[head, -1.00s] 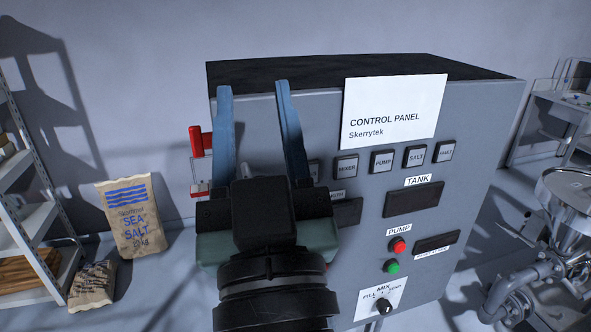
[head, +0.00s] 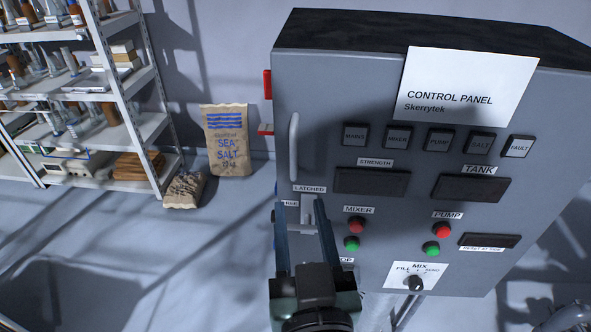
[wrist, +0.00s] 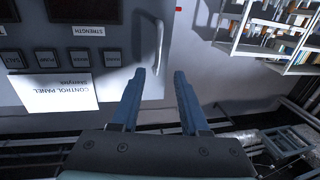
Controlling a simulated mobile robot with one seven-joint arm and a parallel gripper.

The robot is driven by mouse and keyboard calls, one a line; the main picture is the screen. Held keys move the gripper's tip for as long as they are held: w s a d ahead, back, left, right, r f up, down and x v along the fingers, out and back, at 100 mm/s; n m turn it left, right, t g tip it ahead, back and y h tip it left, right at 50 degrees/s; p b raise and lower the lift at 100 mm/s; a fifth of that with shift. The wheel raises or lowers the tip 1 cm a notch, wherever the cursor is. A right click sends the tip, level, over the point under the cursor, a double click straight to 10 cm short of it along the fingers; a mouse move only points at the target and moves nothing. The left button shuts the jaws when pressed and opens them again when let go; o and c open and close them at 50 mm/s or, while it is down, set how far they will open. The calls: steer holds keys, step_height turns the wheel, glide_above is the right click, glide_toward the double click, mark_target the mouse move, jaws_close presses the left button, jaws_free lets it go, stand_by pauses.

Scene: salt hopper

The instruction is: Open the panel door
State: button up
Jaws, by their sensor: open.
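The grey control panel (head: 385,110) stands against the wall, and its front door looks shut. A pale vertical handle (head: 293,147) is on the door's left side; it also shows in the wrist view (wrist: 159,47). Below it is a label reading LATCHED (head: 309,189), with a small grey latch (head: 308,211) under it, partly hidden by my fingers. My gripper (head: 299,204) is open and empty, its blue fingertips around the latch area in the head view. In the wrist view my gripper (wrist: 160,72) points towards the handle's side. I cannot tell whether the fingers touch anything.
A sea salt sack (head: 227,141) leans on the wall to the left, beside a smaller sack (head: 185,190). Loaded shelves (head: 125,100) stand at far left. The floor (head: 120,255) left of the panel is clear.

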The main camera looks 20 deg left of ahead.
mark_target(294, 159)
steer(key=p+x, duration=0.2)
steer(key=x, duration=0.7)
steer(key=shift+w+d+r, duration=0.1)
steer(key=shift+d+r, duration=0.05)
steer(key=shift+r, duration=0.05)
steer(key=shift+p+x, duration=0.35)
steer(key=shift+x, duration=0.5)
steer(key=shift+f, duration=0.15)
jaws_close()
